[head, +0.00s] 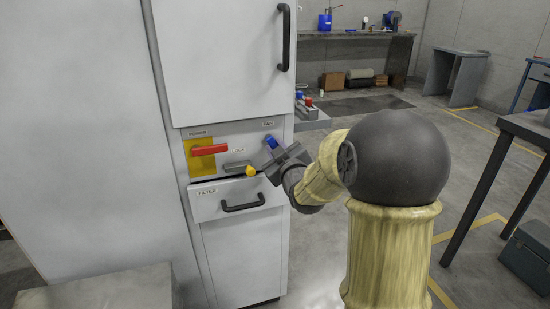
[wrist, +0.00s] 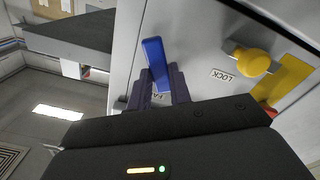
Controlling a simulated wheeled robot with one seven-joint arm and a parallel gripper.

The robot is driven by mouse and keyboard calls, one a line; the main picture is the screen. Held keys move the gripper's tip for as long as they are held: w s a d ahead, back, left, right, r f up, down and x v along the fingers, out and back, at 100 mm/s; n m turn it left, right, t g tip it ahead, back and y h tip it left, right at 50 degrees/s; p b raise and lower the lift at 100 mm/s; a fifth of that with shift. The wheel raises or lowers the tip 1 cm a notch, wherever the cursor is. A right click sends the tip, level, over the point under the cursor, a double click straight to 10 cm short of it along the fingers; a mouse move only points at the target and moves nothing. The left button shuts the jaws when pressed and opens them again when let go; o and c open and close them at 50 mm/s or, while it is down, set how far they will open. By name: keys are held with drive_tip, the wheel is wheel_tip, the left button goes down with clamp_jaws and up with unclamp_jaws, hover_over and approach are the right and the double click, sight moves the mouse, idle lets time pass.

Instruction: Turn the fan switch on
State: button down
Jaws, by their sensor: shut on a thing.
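The fan switch is a blue lever (head: 272,142) under the FAN label on the right side of the cabinet's control panel (head: 222,134). In the wrist view the blue lever (wrist: 156,62) stands up between the fingers of my gripper (wrist: 157,82). The gripper is shut on the lever, and its fingers hide the lever's lower part. In the head view my gripper (head: 279,152) is at the panel's right edge, with the arm reaching in from the right. The FAN label is partly covered by the fingers in the wrist view.
A red handle (head: 209,150) on a yellow plate is at the panel's left, marked POWER. A yellow knob (head: 250,171) on a grey latch sits near the LOCK label. Below is the FILTER drawer (head: 238,200) with a black handle.

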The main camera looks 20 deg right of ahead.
drive_tip(key=n+b, duration=0.1)
drive_tip(key=n, duration=0.1)
drive_tip(key=n+b, duration=0.4)
drive_tip(key=shift+d+r+n, duration=0.1)
drive_tip(key=shift+d+n, duration=0.2)
drive_tip(key=shift+d+r+n+b, duration=0.1)
drive_tip(key=shift+r+n+b, duration=0.2)
drive_tip(key=shift+n+b, duration=0.95)
drive_tip(key=shift+r+n+b, duration=0.25)
drive_tip(key=shift+n+b, duration=0.75)
drive_tip(key=shift+n, duration=0.35)
drive_tip(key=c, duration=1.3)
unclamp_jaws()
drive_tip(key=shift+s, duration=0.1)
